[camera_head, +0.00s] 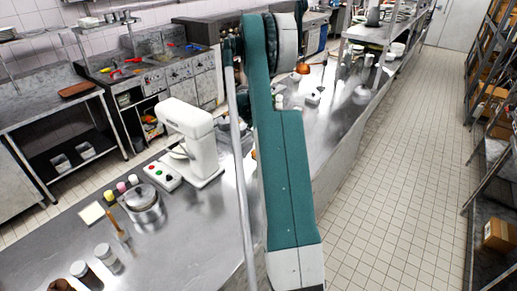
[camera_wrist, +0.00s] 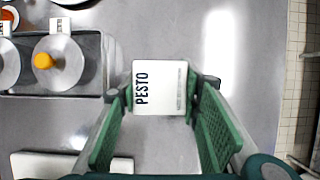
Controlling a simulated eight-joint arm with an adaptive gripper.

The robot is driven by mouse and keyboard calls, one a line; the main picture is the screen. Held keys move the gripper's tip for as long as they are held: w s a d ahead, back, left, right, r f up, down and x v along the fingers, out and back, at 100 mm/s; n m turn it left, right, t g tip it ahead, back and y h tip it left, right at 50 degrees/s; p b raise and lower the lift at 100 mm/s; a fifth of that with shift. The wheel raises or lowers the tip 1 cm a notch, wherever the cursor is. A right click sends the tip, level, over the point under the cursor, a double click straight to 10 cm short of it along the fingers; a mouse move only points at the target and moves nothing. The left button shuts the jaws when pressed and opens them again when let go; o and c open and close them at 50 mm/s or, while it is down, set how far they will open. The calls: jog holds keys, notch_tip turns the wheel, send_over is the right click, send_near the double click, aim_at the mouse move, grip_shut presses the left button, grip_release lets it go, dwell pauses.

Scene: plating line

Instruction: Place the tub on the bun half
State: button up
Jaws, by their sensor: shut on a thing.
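The tub, a white square container with the word PESTO on it (camera_wrist: 172,76), is in the middle of the wrist view. My gripper (camera_wrist: 160,95) has its two green fingers on either side of the tub and is shut on it. The tub appears upright, with its labelled face toward the wrist camera. The tub's height above the metal counter (camera_wrist: 235,60) is hard to tell. I cannot make out the bun half in either view. My gripper and the tub do not show in the head view, where my arm fills the middle.
In the wrist view, a metal holder with round lids (camera_wrist: 62,62) stands left, and a white board (camera_wrist: 40,165) lies lower left. In the head view, a white mixer (camera_head: 190,135), a metal pot (camera_head: 143,205) and jars (camera_head: 108,257) stand on the counter. Tiled floor lies right.

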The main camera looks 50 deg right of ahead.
jog(key=shift+f+p, duration=0.35)
jog(key=shift+f, duration=2.25)
jog(key=shift+f+p, duration=0.3)
jog(key=shift+f, duration=1.55)
jog(key=shift+f, duration=0.2)
jog(key=o, duration=0.9)
jog(key=shift+o, duration=0.2)
jog(key=shift+r, duration=0.3)
jog(key=b+v, duration=0.1)
jog(key=v, duration=1)
jog(key=shift+a+r, duration=0.25)
jog(key=shift+r, duration=0.1)
